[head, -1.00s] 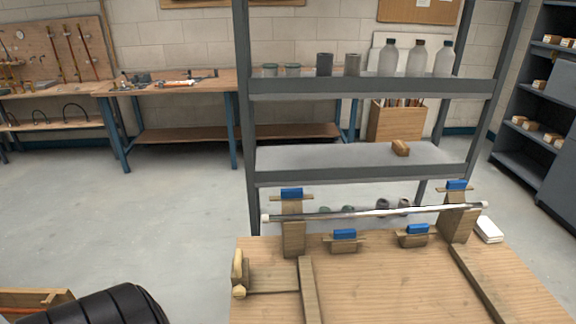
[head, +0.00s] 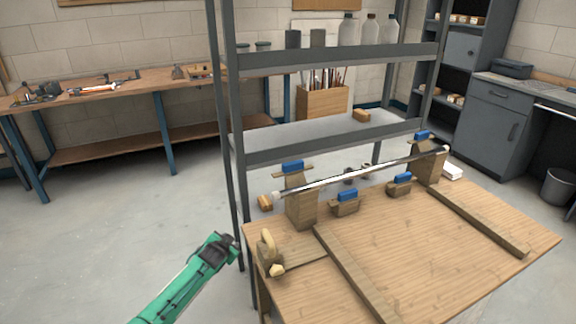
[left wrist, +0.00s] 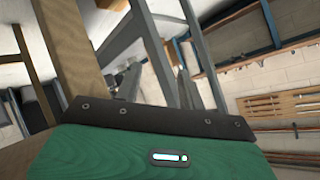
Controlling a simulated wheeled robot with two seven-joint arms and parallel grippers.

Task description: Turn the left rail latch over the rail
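A silvery rail (head: 345,175) with pale ends lies across two upright wooden posts at the bench's far edge. The left post (head: 301,208) carries the left rail latch (head: 293,167), a thin wooden bar with a blue block, above the rail's left part. A similar blue-topped latch (head: 422,136) is on the right post. My left gripper (head: 226,248) is at the end of a green arm, left of the bench and apart from the post and latch. My right gripper is not in view.
Two low blue-topped blocks (head: 346,197) (head: 400,184) stand between the posts. A wooden piece with a pale knob (head: 269,246) is at the bench's left corner. A grey shelf (head: 330,134) stands close behind the bench (head: 440,246). Open floor lies to the left.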

